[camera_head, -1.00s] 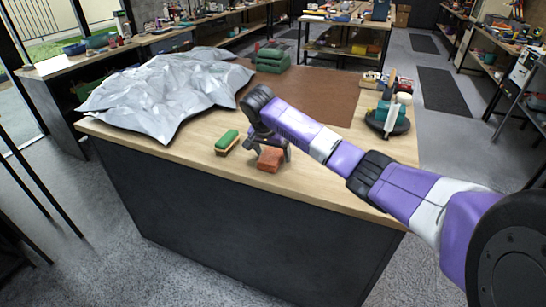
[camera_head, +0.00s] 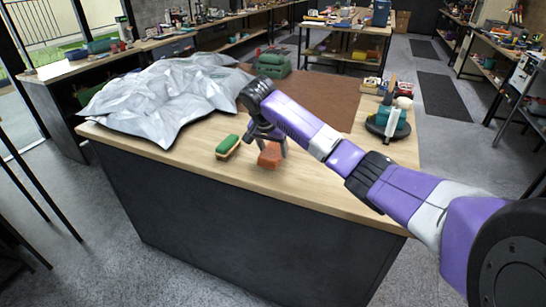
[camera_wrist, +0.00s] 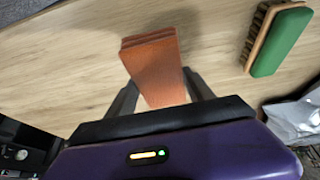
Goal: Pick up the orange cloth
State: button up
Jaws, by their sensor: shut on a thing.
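The orange cloth (camera_head: 270,157) is a small folded block near the front edge of the wooden table top. In the wrist view the orange cloth (camera_wrist: 154,66) shows several stacked layers, with its near end between the fingers. My gripper (camera_head: 268,146) is shut on the cloth from above. In the wrist view my gripper (camera_wrist: 163,92) has one dark finger on each side of it. I cannot tell clearly whether the cloth's underside touches the table.
A green-topped brush (camera_head: 228,147) lies just left of the cloth; it also shows in the wrist view (camera_wrist: 279,40). A crumpled silver sheet (camera_head: 165,95) covers the table's left part. A brown mat (camera_head: 320,95) lies behind. A dark round stand (camera_head: 388,127) is at the right.

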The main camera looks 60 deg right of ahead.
aim_at(273, 150)
notch_tip(273, 150, up, 16)
jog(key=p, duration=0.3)
jog(key=shift+r, duration=0.25)
